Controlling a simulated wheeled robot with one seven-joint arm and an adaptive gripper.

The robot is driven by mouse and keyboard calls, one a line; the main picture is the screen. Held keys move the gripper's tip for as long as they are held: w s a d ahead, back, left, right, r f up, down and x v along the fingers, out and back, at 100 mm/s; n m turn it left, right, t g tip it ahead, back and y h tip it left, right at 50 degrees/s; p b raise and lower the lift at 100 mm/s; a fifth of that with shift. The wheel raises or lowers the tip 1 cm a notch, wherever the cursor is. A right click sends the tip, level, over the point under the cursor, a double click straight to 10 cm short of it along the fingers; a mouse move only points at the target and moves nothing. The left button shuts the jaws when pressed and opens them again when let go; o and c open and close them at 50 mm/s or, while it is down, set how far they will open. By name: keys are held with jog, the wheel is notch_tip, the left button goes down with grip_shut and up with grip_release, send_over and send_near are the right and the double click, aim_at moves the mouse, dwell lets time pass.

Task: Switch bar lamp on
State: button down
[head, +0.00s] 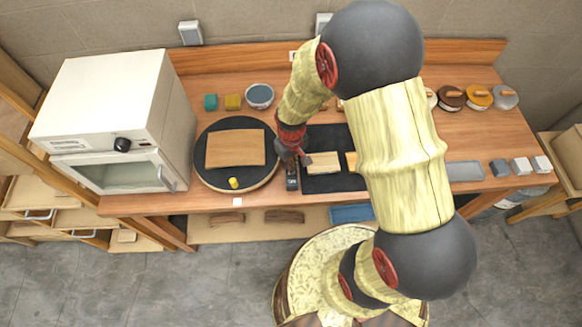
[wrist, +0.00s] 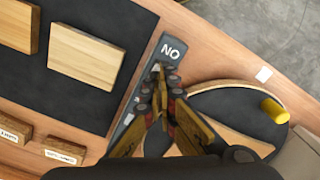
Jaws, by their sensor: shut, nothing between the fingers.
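A narrow dark grey bar (wrist: 150,60) lies on the wooden table between a black mat and a round black board. White letters near its end read NO in the wrist view, which is ON upside down. The same bar (head: 292,185) shows partly in the head view. My gripper (wrist: 158,72) is shut and empty, with its fingertips over the bar just beside the letters. I cannot tell whether they touch it. The fingers hide the middle of the bar. In the head view my gripper (head: 291,160) points down at the bar. No lit lamp can be made out.
The round board (head: 205,172) holds a wooden plank (head: 236,149) and a yellow cylinder (head: 233,183). The black mat (head: 335,182) carries wooden blocks. A white oven (head: 115,110) stands at the left. Bowls, jars and small cubes stand elsewhere. My arm hides part of the table.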

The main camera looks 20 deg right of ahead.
jog(key=shift+f+b, duration=0.4)
jog(key=shift+f, duration=0.25)
dwell(0.4)
jog(key=shift+r+p, duration=2.45)
jog(key=shift+r, duration=1.1)
jog(key=s+r+m+t+b, duration=0.2)
jog(key=s+r+t+b, duration=0.3)
jog(key=s+r+b, duration=0.9)
jog(key=r+b, duration=0.1)
jog(key=b, duration=0.3)
jog(key=shift+r+t+b, duration=0.3)
